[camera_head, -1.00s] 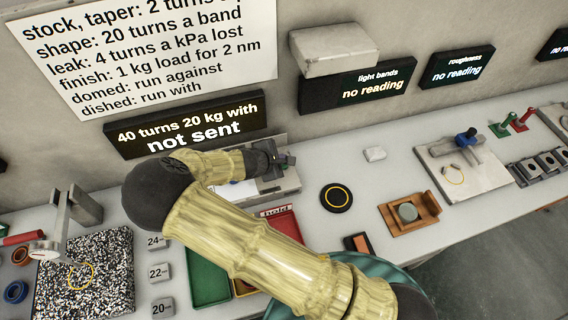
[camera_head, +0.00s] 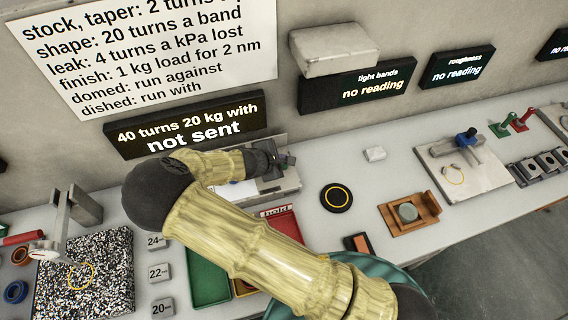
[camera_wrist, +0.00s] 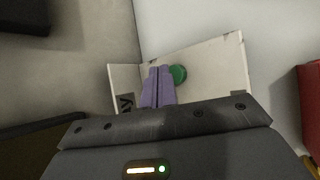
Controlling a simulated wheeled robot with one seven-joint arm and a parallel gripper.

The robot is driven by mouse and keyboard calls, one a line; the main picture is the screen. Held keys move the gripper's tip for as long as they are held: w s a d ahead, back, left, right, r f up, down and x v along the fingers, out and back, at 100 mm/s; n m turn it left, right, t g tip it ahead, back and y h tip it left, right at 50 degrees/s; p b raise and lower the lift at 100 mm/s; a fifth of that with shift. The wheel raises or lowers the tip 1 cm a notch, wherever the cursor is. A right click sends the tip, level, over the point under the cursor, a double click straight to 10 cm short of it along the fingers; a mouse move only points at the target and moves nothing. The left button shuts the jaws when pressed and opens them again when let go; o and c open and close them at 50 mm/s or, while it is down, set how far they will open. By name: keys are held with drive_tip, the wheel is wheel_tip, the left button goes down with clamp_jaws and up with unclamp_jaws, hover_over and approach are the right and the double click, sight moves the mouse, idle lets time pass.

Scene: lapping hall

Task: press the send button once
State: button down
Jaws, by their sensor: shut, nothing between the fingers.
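The send button looks to be the round green button (camera_wrist: 178,74) on a pale panel (camera_wrist: 215,70) in the wrist view. My gripper (camera_wrist: 160,72) is shut and empty, its purple fingers just left of the green button and partly overlapping it in the picture. I cannot tell whether the fingertips touch the panel. In the head view my gripper (camera_head: 284,160) is over a light console (camera_head: 283,186) at the back of the bench, and the button is hidden there. The dark display (camera_head: 188,126) above reads "40 turns 20 kg with not sent".
A red tray (camera_head: 284,222) and a green tray (camera_head: 207,275) lie in front, partly behind my arm. A black disc with a yellow ring (camera_head: 336,197) and a wooden holder (camera_head: 424,219) sit to the right. The wall stands close behind the console.

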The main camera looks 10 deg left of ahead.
drive_tip(key=shift+f+b, duration=0.3)
drive_tip(key=shift+f, duration=0.1)
drive_tip(key=shift+f+b, duration=0.4)
drive_tip(key=shift+f, duration=0.1)
idle(0.8)
drive_tip(key=shift+r, duration=0.1)
drive_tip(key=shift+r+p, duration=0.7)
drive_tip(key=shift+r, duration=0.15)
drive_tip(key=shift+r, duration=0.1)
drive_tip(key=shift+r+p, duration=1.85)
drive_tip(key=shift+r, duration=0.6)
